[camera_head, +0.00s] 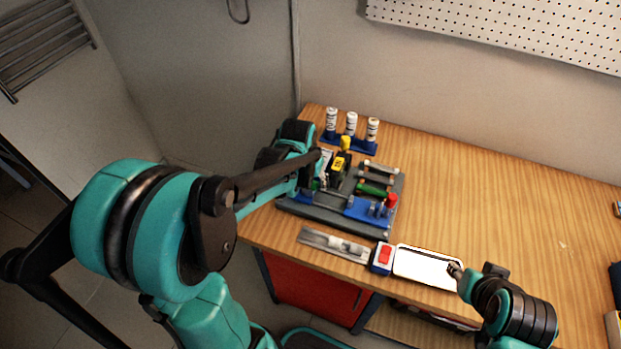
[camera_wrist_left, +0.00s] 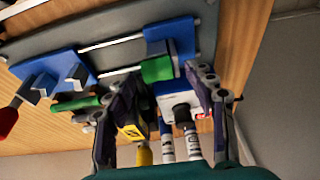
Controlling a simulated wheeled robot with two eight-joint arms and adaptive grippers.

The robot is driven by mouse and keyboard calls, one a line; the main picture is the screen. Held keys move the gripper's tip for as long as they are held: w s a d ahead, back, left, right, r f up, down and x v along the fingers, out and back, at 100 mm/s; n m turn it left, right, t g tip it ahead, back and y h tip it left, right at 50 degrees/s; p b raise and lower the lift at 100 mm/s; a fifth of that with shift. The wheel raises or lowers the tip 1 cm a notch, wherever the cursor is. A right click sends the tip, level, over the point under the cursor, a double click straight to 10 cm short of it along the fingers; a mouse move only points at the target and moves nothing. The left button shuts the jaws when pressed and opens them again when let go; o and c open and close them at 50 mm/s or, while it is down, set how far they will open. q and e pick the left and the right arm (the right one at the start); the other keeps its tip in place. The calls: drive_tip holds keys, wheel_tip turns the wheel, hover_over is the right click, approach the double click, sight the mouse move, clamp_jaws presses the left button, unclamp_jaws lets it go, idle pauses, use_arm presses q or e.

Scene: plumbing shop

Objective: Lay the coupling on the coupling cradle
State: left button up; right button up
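My left gripper (camera_wrist_left: 162,78) reaches over the grey tool board (camera_wrist_left: 110,25). Its fingers are apart, on either side of a green piece (camera_wrist_left: 157,69) at a blue holder (camera_wrist_left: 170,38); contact is not visible. A white-and-blue block (camera_wrist_left: 182,100) with a dark round part shows between the fingers. I cannot tell which piece is the coupling or which holder is its cradle. In the head view the arm partly hides this spot on the board (camera_head: 330,222). My right gripper (camera_head: 455,269) is beside the white tray (camera_head: 428,282); its fingers are too small to read.
Several white bottles (camera_head: 351,124) stand in a blue rack behind the board. A yellow-and-black tool (camera_head: 338,165), a green-handled tool (camera_head: 372,190) and a red-topped item (camera_head: 391,201) are close by. A metal strip (camera_head: 322,240) and a red-button box (camera_head: 383,256) lie in front.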

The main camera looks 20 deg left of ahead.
use_arm(q)
drive_tip(key=shift+r, duration=0.1)
drive_tip(key=v, duration=1.2)
drive_tip(key=s+d+f+t+b, duration=0.3)
drive_tip(key=s+d+f, duration=0.3)
drive_tip(key=s, duration=0.5)
drive_tip(key=shift+f+m+t, duration=0.3)
drive_tip(key=shift+f+t, duration=0.1)
